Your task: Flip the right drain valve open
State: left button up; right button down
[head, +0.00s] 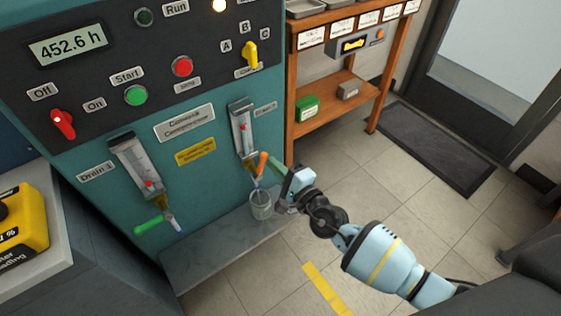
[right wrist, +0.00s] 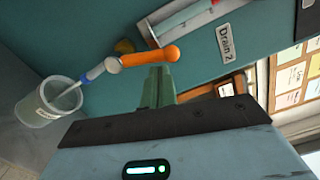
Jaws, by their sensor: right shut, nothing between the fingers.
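The right drain valve has an orange lever (head: 262,165), which points up from the valve body under the right sight glass (head: 243,130). In the right wrist view the orange lever (right wrist: 150,57) lies roughly in line with the pale spout. My right gripper (head: 273,166) is beside the lever, on its right in the head view. Its green fingers (right wrist: 160,82) are shut and empty, with the tips close to the lever's rounded end; I cannot tell whether they touch. A clear cup (head: 261,206) stands under the spout. My left gripper is out of view.
The left drain valve has a green lever (head: 148,227) lying sideways under the left sight glass (head: 135,165). A grey ledge (head: 205,250) runs below the teal panel. A wooden shelf (head: 345,85) stands at the right. The floor to the right is mostly clear.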

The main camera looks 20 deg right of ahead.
pick_arm(q)
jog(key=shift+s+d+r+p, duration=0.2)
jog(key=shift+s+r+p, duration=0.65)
jog(key=shift+p, duration=0.2)
pick_arm(e)
jog(key=shift+s+a+r+n, duration=0.25)
jog(key=shift+a+r+n, duration=0.2)
jog(key=shift+a+n, duration=0.4)
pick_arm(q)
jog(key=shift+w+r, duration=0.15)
pick_arm(e)
jog(key=shift+d, duration=0.1)
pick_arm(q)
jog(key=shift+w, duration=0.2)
